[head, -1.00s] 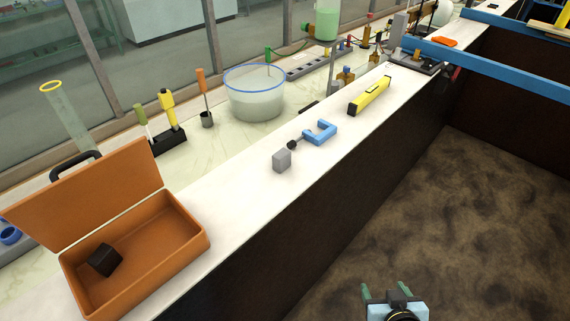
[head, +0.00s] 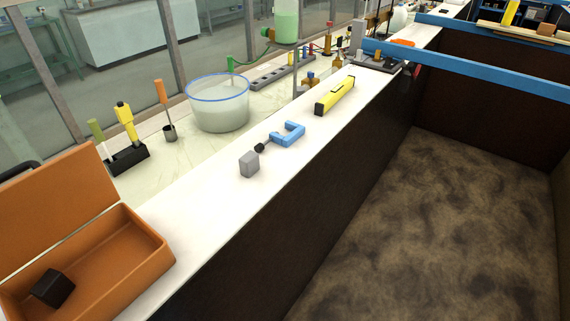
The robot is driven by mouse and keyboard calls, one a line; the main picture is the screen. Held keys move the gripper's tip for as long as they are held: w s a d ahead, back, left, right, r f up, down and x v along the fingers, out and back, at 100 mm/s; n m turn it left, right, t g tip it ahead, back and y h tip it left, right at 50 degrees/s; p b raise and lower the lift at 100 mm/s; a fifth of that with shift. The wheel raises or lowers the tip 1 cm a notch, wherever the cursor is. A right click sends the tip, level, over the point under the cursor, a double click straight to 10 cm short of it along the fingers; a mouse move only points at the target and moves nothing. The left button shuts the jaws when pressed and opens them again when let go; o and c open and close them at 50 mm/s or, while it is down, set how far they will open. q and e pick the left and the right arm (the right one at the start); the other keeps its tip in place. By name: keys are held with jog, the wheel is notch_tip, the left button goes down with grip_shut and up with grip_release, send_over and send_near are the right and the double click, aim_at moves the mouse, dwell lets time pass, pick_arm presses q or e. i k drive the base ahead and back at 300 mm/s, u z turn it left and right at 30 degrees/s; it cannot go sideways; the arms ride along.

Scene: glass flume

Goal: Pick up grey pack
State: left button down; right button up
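The grey pack (head: 249,164) is a small grey block standing on the white ledge, just left of a blue clamp (head: 288,134) with a dark knob. A small gap of ledge seems to separate the pack from the knob, though I cannot tell whether they touch. Neither of my grippers shows in the head view now. The pack is not covered by anything.
An open orange case (head: 140,252) holding a black block (head: 52,288) sits at the lower left. A yellow level (head: 336,95) lies farther along the ledge. A bowl (head: 218,108) stands behind. Blue bars (head: 470,68) cross the dark flume at right.

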aim_at(248, 163)
jog(key=z, duration=1.65)
jog(key=i, duration=1)
jog(key=u, duration=3.95)
